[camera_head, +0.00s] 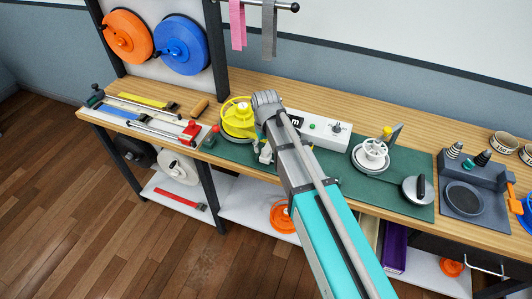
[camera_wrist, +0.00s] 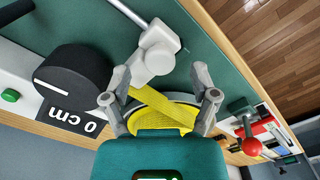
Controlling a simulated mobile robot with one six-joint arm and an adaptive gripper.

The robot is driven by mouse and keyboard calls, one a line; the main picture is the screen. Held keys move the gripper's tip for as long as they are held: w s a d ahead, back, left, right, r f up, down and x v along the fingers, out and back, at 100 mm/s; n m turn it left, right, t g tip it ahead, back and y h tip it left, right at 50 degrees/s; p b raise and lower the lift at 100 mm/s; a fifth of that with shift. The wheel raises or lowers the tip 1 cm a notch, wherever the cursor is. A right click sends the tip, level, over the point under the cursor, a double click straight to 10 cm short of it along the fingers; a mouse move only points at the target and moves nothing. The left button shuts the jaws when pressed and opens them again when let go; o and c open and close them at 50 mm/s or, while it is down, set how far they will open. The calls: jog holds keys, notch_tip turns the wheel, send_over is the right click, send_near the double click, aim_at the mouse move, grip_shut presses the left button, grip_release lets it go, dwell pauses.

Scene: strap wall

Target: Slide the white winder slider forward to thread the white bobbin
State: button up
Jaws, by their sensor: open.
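The white bobbin (camera_head: 374,151) sits on a round grey base on the green mat, well to the right of my gripper. I cannot make out for certain which part is the white winder slider. A white block (camera_wrist: 157,48) on a metal rod lies just beyond my fingertips in the wrist view. My gripper (camera_wrist: 160,78) is open, its fingers apart with a yellow strap (camera_wrist: 160,108) visible between them. In the head view my own arm covers much of this spot, and the fingertips are mostly hidden beside the yellow reel (camera_head: 236,119).
A white box (camera_head: 325,130) with a green button and a length display stands behind my arm. A black roller (camera_wrist: 72,80) lies close to my gripper. A round grey weight with a black handle (camera_head: 418,188) and a grey station (camera_head: 470,193) lie farther right.

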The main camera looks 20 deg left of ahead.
jog(key=shift+f+b, duration=0.5)
jog(key=shift+f, duration=0.25)
grip_shut()
jog(key=shift+d, duration=0.1)
